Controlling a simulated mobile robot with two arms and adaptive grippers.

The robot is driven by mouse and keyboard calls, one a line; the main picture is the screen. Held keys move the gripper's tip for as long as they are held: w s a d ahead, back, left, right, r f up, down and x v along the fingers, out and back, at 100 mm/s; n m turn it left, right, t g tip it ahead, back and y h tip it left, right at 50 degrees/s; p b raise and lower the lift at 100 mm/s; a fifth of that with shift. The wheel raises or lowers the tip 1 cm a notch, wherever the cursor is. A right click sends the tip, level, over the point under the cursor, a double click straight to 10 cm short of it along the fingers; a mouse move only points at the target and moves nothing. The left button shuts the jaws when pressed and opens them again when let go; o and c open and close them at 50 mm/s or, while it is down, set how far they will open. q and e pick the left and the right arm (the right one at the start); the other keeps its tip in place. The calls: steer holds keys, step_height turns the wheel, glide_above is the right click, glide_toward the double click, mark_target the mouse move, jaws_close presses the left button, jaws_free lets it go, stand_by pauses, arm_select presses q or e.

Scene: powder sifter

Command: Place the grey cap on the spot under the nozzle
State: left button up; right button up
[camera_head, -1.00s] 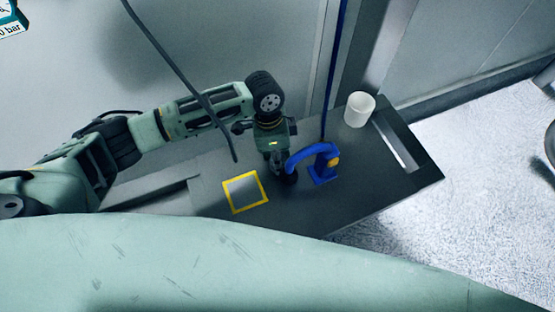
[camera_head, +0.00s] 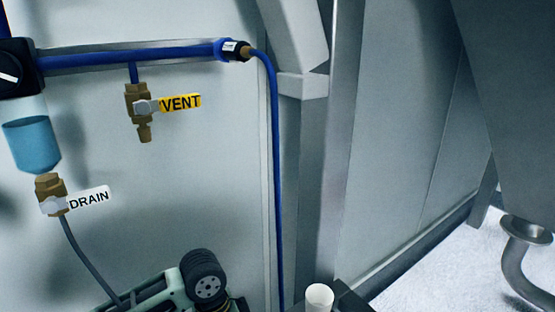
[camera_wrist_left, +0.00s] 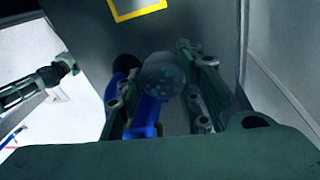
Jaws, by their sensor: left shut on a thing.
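In the left wrist view my left gripper (camera_wrist_left: 163,88) is shut on the grey cap (camera_wrist_left: 162,70), a round grey disc with small dark spots between the fingertips. A yellow-framed square (camera_wrist_left: 136,10) lies on the dark table top beyond the fingertips. The spot under the nozzle is hidden. In the head view the left gripper, cap and nozzle are out of frame; only my left arm shows at the bottom.
The wall has a VENT valve (camera_head: 140,108), a DRAIN valve (camera_head: 50,195) and a blue pipe (camera_head: 140,56). A white cup (camera_head: 319,297) stands at the bottom. In the wrist view, a green and dark arm part of mine (camera_wrist_left: 45,80) extends from the left; its jaw state is unclear.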

arm_select(q)
steer(key=s+a+r+n+t, duration=0.2)
steer(key=s+a+r+n, duration=0.5)
steer(key=r+n, duration=0.4)
steer(key=shift+a+r+n, duration=0.3)
steer(key=shift+a+n, duration=0.5)
steer(key=shift+s, duration=0.1)
